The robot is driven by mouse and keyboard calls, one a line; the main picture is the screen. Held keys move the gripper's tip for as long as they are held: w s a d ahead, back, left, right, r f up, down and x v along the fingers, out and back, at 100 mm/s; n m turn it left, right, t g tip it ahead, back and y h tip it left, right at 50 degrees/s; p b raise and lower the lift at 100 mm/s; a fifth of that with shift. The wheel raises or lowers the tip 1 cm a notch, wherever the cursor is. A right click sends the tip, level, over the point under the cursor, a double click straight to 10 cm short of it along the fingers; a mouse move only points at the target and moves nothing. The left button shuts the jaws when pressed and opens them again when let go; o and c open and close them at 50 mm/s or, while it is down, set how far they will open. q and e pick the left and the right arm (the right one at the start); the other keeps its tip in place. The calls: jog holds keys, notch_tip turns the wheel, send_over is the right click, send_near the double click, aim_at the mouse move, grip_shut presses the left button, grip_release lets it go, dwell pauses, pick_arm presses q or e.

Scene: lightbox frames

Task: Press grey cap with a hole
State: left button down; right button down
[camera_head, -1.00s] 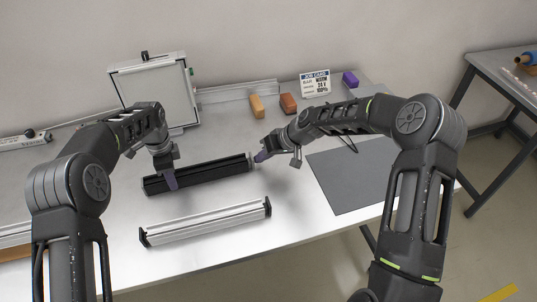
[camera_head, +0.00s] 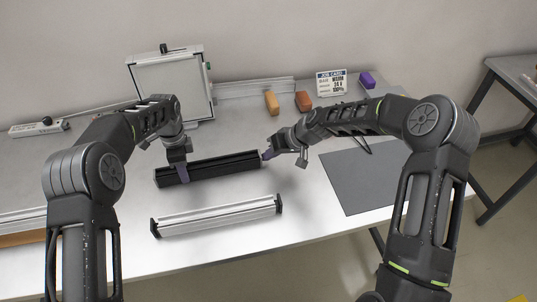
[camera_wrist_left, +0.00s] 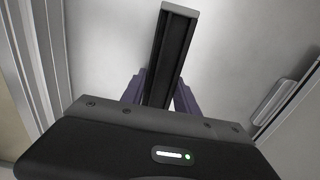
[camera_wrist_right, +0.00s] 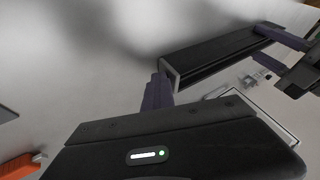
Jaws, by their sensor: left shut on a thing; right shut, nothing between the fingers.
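A long black profile (camera_head: 222,167) lies on the table. My left gripper (camera_head: 182,173) is shut on it near its left end; in the left wrist view its fingers (camera_wrist_left: 160,95) straddle the profile. A grey cap (camera_wrist_left: 180,9) shows at the profile's far end in that view. In the right wrist view a grey rim (camera_wrist_right: 169,76) shows at the profile's near end. My right gripper (camera_head: 268,154) is shut and empty at the profile's right end. Its fingertips (camera_wrist_right: 156,92) are right by the grey rim; contact and the cap's hole cannot be made out.
A silver profile with black ends (camera_head: 216,216) lies in front of the black one. A grey mat (camera_head: 352,183) is to the right. A framed panel (camera_head: 170,88), an orange block (camera_head: 271,102), a brown block (camera_head: 303,101), a job card (camera_head: 331,83) and a purple block (camera_head: 367,79) stand behind.

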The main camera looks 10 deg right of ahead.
pick_arm(q)
jog(key=shift+d, duration=0.45)
pick_arm(e)
jog(key=d, duration=0.3)
jog(key=shift+d, duration=0.2)
pick_arm(q)
jog(key=shift+a, duration=0.3)
pick_arm(e)
jog(key=v, duration=1)
jog(key=shift+d, duration=0.2)
pick_arm(q)
jog(key=c, duration=0.8)
grip_release()
jog(key=shift+c, duration=0.2)
notch_tip(320, 180, up, 12)
